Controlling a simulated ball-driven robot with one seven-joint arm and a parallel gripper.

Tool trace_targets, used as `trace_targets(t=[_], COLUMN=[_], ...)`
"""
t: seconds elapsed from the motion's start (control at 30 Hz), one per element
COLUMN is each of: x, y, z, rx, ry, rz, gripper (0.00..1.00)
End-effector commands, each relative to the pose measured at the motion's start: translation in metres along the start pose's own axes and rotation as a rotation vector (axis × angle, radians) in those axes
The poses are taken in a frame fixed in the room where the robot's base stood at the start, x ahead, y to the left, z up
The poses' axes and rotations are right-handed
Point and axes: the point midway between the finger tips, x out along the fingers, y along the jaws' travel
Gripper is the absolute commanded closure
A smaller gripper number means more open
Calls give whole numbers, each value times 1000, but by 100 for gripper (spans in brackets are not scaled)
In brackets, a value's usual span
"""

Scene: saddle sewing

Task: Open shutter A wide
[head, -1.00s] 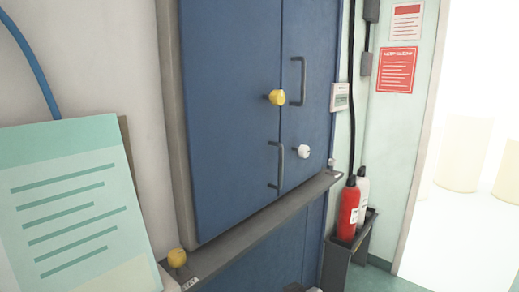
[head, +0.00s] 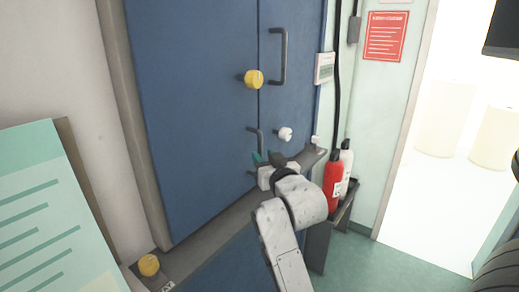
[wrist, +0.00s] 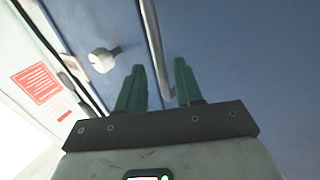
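A blue two-leaf shutter (head: 190,100) stands closed in a grey frame; I cannot read which letter it bears. A dark bar handle (head: 253,141) is low on the left leaf by the seam, and another handle (head: 281,57) is higher on the right leaf. My gripper (head: 267,159) is at the lower handle and hides part of it. In the wrist view its two green fingers (wrist: 158,85) are apart, with the handle bar (wrist: 156,50) showing between them. I cannot tell if they touch it. A yellow knob (head: 253,78) and a white knob (head: 285,134) are on the shutter.
A grey ledge (head: 205,222) runs below the shutter, with a yellow knob (head: 149,265) at its left end. A red extinguisher (head: 332,181) stands right of the shutter. A green-white board (head: 45,220) is at left. A bright doorway (head: 450,180) opens at right.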

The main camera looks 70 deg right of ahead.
Motion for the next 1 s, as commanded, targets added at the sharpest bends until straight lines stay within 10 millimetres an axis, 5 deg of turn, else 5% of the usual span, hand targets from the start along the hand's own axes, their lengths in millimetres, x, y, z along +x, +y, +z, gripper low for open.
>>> trace_targets(t=[0.3, 0.63, 1.0], x=[36, 39, 38], y=[0, 0, 0], z=[0, 0, 0], rx=[1, 1, 1], ry=[-1, 0, -1], rz=[-1, -1, -1], gripper=[64, 64, 99])
